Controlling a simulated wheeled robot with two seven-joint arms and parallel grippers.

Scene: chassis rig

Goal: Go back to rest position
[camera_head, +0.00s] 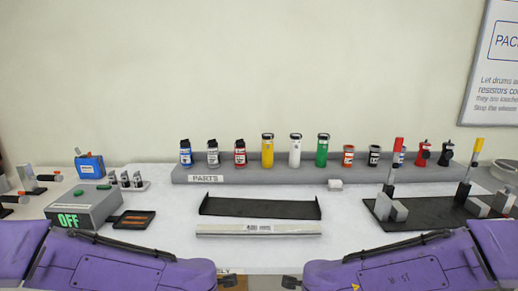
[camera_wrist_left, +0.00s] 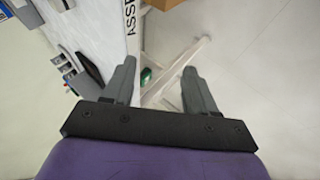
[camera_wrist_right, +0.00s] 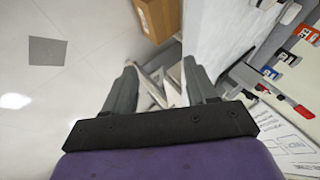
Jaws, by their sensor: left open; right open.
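My left gripper (camera_wrist_left: 160,88) shows in the left wrist view with its two grey fingers apart and nothing between them. It hangs over the floor beside the table's edge. My right gripper (camera_wrist_right: 160,90) shows in the right wrist view, also with fingers apart and empty, beside the table's edge. In the head view my two purple arms lie low across the bottom left and bottom right. The gripper fingers are not clearly seen there.
The white table (camera_head: 180,240) carries a grey parts shelf (camera_head: 340,175) with several bottles and cans. A dark tray (camera_head: 260,208) lies at the middle. A grey box reading OFF (camera_head: 85,205) stands left; a black fixture (camera_head: 430,222) stands right. A cardboard box (camera_wrist_right: 160,15) is on the floor.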

